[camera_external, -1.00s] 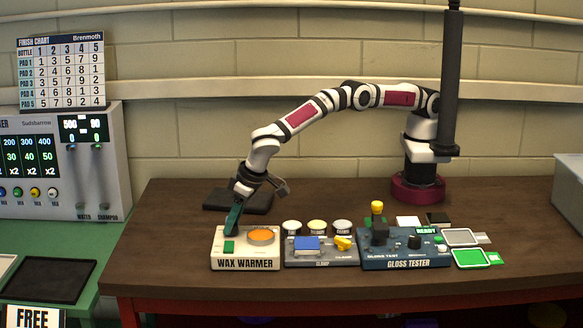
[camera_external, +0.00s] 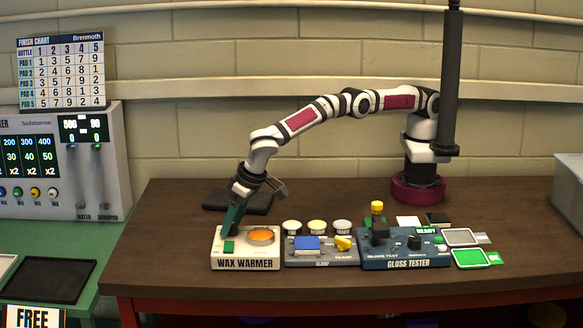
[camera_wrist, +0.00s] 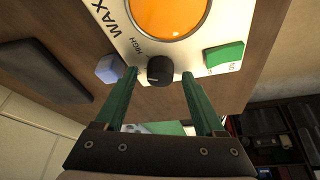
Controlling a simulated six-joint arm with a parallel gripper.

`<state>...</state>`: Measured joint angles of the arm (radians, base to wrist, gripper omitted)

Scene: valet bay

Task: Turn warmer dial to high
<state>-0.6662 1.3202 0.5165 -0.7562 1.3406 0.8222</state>
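The wax warmer (camera_external: 245,264) is a cream box at the table's front left, with a round pot of orange wax (camera_external: 261,236). Its black dial (camera_wrist: 160,70) shows in the wrist view, near the printed word HIGH. I cannot clearly read the dial's pointer direction. My gripper (camera_wrist: 159,75) has two green fingers, which stand apart with the dial between their tips. A gap shows on each side of the dial. In the external view my gripper (camera_external: 234,228) is low at the warmer's back left, and the dial is hidden there.
A green switch (camera_wrist: 224,54) is on the warmer beside one finger. A blue piece (camera_wrist: 109,68) is beside the other finger. A clamp unit (camera_external: 322,257) and the gloss tester (camera_external: 405,264) stand to the right. A dark pad (camera_external: 238,203) lies behind.

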